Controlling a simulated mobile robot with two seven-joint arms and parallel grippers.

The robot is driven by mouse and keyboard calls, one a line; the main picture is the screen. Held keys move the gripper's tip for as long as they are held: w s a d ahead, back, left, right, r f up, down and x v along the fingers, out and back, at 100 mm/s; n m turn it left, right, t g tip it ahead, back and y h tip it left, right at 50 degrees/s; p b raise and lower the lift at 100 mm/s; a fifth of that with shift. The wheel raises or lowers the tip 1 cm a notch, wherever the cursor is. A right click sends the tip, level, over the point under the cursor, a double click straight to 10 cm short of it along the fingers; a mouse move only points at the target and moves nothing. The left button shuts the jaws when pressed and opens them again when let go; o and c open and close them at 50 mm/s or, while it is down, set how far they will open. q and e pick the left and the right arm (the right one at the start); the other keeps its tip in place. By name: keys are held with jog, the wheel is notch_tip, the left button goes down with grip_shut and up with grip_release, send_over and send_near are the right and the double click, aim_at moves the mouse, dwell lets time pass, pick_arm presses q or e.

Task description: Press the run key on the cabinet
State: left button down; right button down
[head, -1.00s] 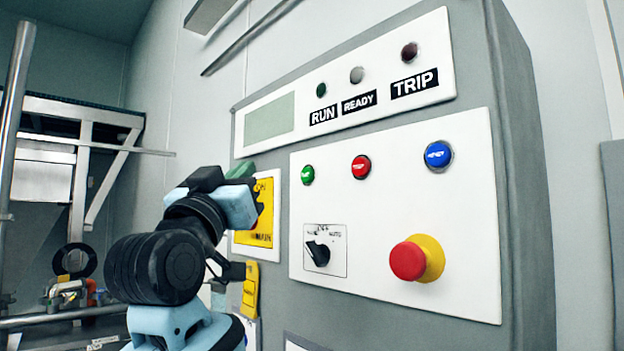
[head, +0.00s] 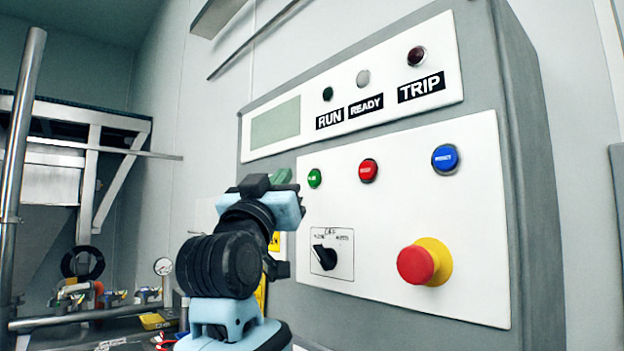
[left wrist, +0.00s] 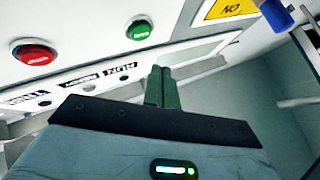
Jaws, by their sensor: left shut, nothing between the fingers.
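The green run key (head: 314,178) is a small round button at the upper left of the white panel on the grey cabinet (head: 390,328). It also shows in the left wrist view (left wrist: 138,29). My left gripper (head: 283,177) is shut and empty, just left of the green key in the head view. In the left wrist view its green fingers (left wrist: 162,88) are together, and the key appears beyond them, up and to the left. A gap shows between the fingertips and the key in that view. My right gripper is not in view.
A red button (head: 368,170), blue button (head: 445,159), black selector (head: 325,257) and red emergency stop (head: 416,265) share the panel. Above are a display (head: 275,122) and RUN, READY and TRIP lamps.

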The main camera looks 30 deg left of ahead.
aim_at(309, 173)
pick_arm(q)
jog(key=shift+w+d, duration=0.3)
jog(key=shift+w, duration=0.4)
jog(key=shift+w+d, duration=0.3)
jog(key=shift+w, duration=0.35)
jog(key=shift+w, duration=0.1)
dwell(1.0)
jog(key=shift+w+d, duration=0.15)
jog(key=shift+w, duration=0.15)
jog(key=shift+w+d, duration=0.2)
jog(key=shift+w, duration=0.2)
dwell(0.9)
dwell(0.4)
jog(key=shift+s+a, duration=0.35)
jog(key=shift+s, duration=0.4)
jog(key=shift+s+a, duration=0.3)
jog(key=shift+s, duration=0.45)
jog(key=shift+s+a, duration=0.35)
jog(key=shift+s, duration=0.45)
jog(key=shift+s+a, duration=0.3)
jog(key=shift+s, duration=0.45)
jog(key=shift+f, duration=0.15)
